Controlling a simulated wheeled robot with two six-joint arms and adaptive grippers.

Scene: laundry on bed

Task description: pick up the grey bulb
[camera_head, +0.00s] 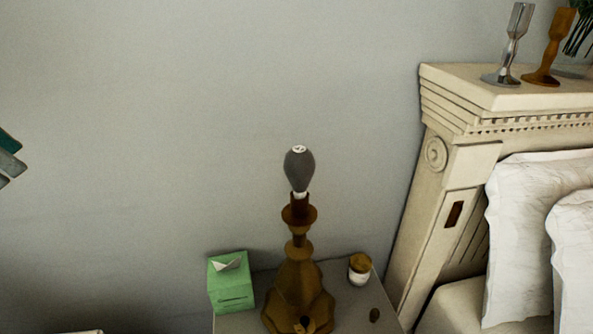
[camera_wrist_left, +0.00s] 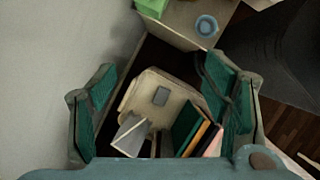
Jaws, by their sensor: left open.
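The grey bulb (camera_head: 299,170) stands upright on top of a brown turned-wood lamp base (camera_head: 298,285) in the head view. It has a dark grey body and a pale cap at the top. My left gripper (camera_head: 8,158) shows only in part at the left edge of the head view, far to the left of the bulb. In the left wrist view, my left gripper (camera_wrist_left: 160,100) is open and empty, with its teal-padded fingers wide apart. The bulb does not show in the left wrist view. My right gripper is not in view.
The lamp stands on a nightstand (camera_head: 236,324) with a green tissue box (camera_head: 231,283) and a small jar (camera_head: 360,269). The bed's headboard (camera_head: 455,150) rises at right, with candlesticks on top. A bin (camera_wrist_left: 185,96) with books lies below my left gripper. The wall side is clear.

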